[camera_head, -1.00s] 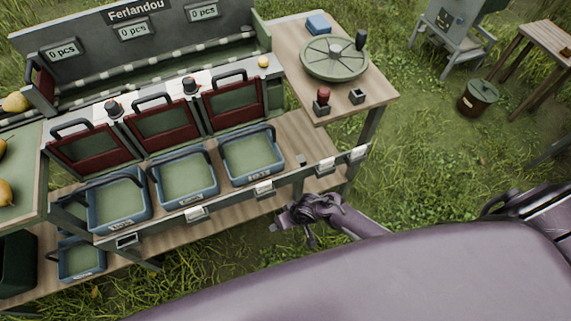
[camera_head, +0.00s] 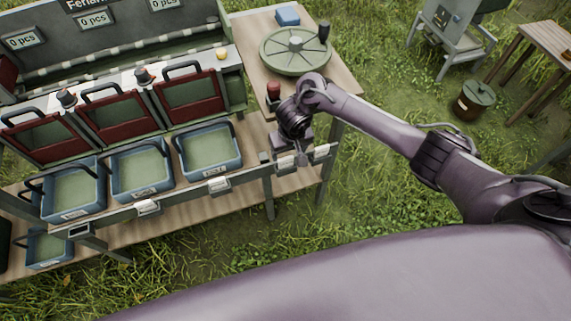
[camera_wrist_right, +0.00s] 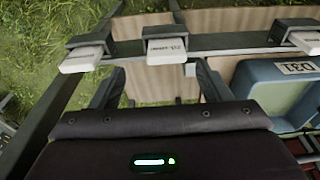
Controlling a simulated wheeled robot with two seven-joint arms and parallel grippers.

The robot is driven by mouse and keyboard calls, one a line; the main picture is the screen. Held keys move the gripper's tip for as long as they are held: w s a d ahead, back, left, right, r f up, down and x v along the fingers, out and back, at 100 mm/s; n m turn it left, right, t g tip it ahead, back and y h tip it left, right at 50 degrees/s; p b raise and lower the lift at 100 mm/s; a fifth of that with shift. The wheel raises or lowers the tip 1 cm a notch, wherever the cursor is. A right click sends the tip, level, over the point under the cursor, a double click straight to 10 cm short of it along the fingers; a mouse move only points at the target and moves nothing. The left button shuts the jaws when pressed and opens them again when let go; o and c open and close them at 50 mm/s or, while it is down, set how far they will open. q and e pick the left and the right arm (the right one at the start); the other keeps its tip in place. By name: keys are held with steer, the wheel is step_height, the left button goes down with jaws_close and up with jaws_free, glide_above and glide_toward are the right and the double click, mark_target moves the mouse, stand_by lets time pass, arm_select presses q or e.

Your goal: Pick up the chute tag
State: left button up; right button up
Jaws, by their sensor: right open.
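Small white tags in dark holders line the table's front rail. In the right wrist view one tag (camera_wrist_right: 166,50) sits at the middle, with small dark print; others flank it, left (camera_wrist_right: 85,58) and right (camera_wrist_right: 304,42). I cannot tell which is the chute tag. My right gripper (camera_head: 291,160) is over the rail, open and empty. In the wrist view its dark fingers (camera_wrist_right: 157,88) point toward the middle tag, apart from it. My left gripper is out of view.
Blue crates (camera_head: 208,170) stand behind the rail, left of my gripper. A red-topped stamp (camera_head: 273,92) and a round green turntable (camera_head: 296,68) are on the tabletop behind it. Grass (camera_head: 400,205) lies open in front and to the right.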

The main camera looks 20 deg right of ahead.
mark_target(286, 158)
steer(key=f, duration=0.4)
steer(key=f+b, duration=0.1)
steer(key=f, duration=0.1)
steer(key=shift+w+a, duration=0.4)
steer(key=shift+r, duration=0.1)
steer(key=c, duration=1.1)
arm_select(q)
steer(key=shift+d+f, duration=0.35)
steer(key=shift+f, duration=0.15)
arm_select(e)
steer(key=shift+o, duration=0.2)
